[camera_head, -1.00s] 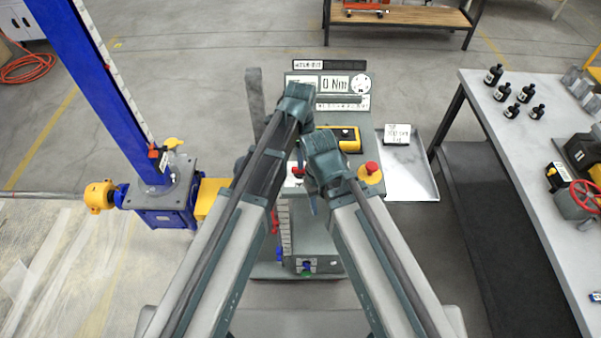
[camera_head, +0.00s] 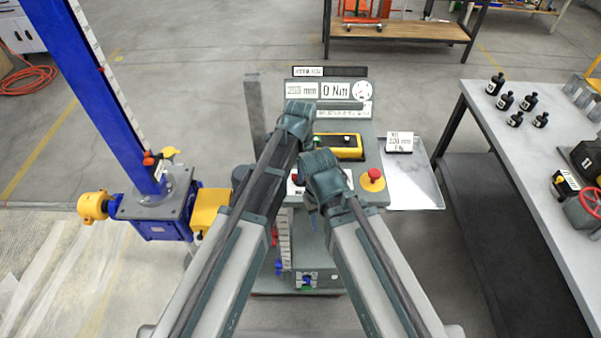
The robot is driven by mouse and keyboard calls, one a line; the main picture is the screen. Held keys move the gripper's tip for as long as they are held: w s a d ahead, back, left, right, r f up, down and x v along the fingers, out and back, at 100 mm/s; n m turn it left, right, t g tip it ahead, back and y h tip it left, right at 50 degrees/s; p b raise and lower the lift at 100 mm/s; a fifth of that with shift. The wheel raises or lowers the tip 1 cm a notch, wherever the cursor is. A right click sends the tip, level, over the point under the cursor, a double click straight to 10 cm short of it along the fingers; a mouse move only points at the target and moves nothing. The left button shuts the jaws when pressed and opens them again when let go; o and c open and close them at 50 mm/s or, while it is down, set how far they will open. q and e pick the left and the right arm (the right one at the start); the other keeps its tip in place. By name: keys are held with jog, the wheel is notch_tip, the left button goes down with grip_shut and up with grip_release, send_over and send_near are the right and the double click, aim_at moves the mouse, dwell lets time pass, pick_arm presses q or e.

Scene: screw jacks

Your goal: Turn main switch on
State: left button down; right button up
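The grey test console (camera_head: 300,92) stands ahead, with a display reading 0 Nm. A red switch (camera_head: 297,179) on a white plate shows in part at the left of its lower panel, close to my wrists. It may be the main switch; its position cannot be told. A red mushroom button (camera_head: 372,180) on a yellow base sits at the right of the panel. My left gripper (camera_head: 301,138) is above the console's left part, mostly hidden by my own wrist. My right gripper (camera_head: 312,202) is mostly hidden under my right wrist, near the panel's front edge. Neither gripper's fingers show clearly.
A yellow handheld device (camera_head: 340,146) lies on the console, beside my wrists. A metal tray (camera_head: 415,185) projects at its right. A blue column (camera_head: 95,85) with a yellow-ended jack stands left. A workbench (camera_head: 500,150) with black bottles stands right. Floor is open behind.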

pick_arm(q)
jog(key=shift+n, duration=0.3)
jog(key=n, duration=0.3)
jog(key=shift+n, duration=0.4)
jog(key=n, duration=0.4)
jog(key=shift+n, duration=0.3)
jog(key=n, duration=0.4)
jog(key=shift+n, duration=2.4)
jog(key=c, duration=0.8)
grip_release()
jog(key=shift+c, duration=0.2)
